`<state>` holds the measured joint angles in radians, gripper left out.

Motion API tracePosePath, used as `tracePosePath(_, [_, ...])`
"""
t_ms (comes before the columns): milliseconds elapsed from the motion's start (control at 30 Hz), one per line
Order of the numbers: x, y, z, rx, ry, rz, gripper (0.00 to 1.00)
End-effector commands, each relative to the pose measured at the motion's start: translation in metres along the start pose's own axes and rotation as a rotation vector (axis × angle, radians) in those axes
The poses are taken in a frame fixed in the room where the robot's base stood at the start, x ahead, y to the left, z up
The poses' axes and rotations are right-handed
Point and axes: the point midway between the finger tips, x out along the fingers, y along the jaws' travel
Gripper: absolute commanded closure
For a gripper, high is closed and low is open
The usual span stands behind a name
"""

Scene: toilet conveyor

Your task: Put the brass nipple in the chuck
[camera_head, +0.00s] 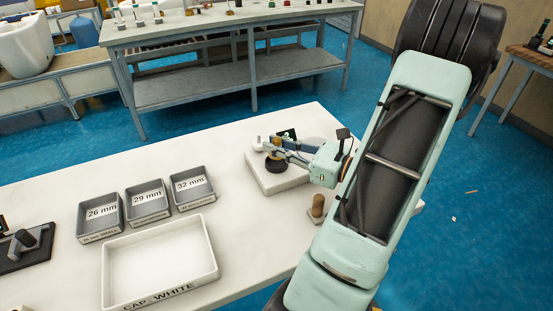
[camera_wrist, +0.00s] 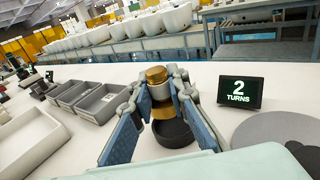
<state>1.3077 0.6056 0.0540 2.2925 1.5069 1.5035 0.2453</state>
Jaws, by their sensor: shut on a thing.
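The brass nipple (camera_wrist: 157,76) is upright between the fingertips of my gripper (camera_wrist: 160,88) in the wrist view. My gripper is shut on it, and the fingers hide part of its sides. The black round chuck (camera_wrist: 174,132) is just below and in front of it in that view. I cannot tell whether the nipple's lower end touches the chuck. In the head view, my gripper (camera_head: 270,148) is over the chuck (camera_head: 276,166), which sits on a white block (camera_head: 284,182). The nipple is too small to make out clearly there.
A small display (camera_wrist: 239,91) reading "2 TURNS" stands right of my gripper in the wrist view. Grey bins labelled 26, 29 (camera_head: 147,201) and 32 mm and a white "CAP WHITE" tray (camera_head: 207,238) are on the left.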

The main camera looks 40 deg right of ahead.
Motion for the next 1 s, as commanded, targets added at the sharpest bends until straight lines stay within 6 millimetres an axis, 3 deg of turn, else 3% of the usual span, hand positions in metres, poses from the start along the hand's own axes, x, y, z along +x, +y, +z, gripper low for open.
tracePosePath(267, [0.004,-0.004,-0.035,0.001,-0.001,0.000,1.00])
tracePosePath(700, [0.004,-0.003,-0.039,0.001,-0.001,0.000,1.00])
tracePosePath(733, [0.004,-0.003,-0.040,0.001,-0.001,0.000,0.84])
tracePosePath(800, [0.004,-0.003,-0.038,0.001,-0.001,0.000,0.76])
tracePosePath(900, [0.004,-0.003,-0.038,0.001,-0.001,0.000,0.68])
tracePosePath(1000, [0.004,-0.003,-0.038,0.001,-0.001,0.000,0.68])
